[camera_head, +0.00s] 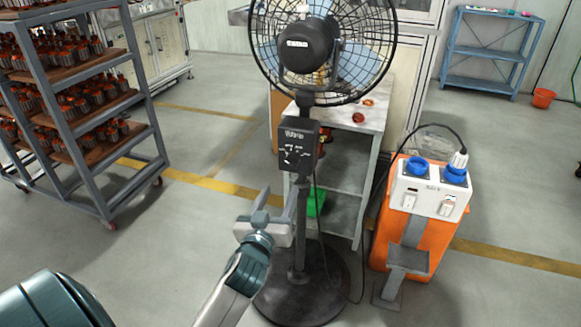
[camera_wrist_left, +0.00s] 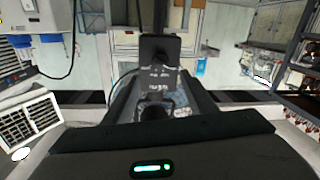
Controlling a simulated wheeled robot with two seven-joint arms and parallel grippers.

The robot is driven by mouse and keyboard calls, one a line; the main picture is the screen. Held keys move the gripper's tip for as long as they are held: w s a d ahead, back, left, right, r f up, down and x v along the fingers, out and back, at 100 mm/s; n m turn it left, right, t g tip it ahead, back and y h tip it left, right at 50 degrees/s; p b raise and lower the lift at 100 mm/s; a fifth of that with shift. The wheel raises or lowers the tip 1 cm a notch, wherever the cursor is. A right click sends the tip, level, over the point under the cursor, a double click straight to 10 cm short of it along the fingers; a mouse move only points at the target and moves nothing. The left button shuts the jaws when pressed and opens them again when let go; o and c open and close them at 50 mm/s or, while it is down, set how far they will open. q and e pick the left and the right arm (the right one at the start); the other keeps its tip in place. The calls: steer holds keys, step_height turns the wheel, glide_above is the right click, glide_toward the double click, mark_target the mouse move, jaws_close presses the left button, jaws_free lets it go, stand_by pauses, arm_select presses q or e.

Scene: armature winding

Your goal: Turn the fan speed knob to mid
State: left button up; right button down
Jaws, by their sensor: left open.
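The black pedestal fan (camera_head: 307,45) stands upright in the middle of the head view. Its control box (camera_head: 299,145) on the pole has white markings; the speed knob is too small to make out clearly. My left gripper (camera_head: 277,200) is open and empty, just below and in front of the box, fingers pointing up, apart from it. In the left wrist view, a dark panel with white markings (camera_wrist_left: 160,74) shows between the spread fingers. A dark rounded shape lies below it, and I cannot tell whether it is the knob. My right gripper is not in view.
A grey workbench (camera_head: 372,117) stands behind the fan. A shelf rack of motor parts (camera_head: 85,110) is at left. Floor between rack and fan is clear.

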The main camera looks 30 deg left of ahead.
mark_target(291, 165)
arm_select(q)
steer(key=x, duration=1.2)
steer(key=shift+w+a, duration=0.1)
steer(key=shift+w, duration=0.1)
steer(key=c, duration=1)
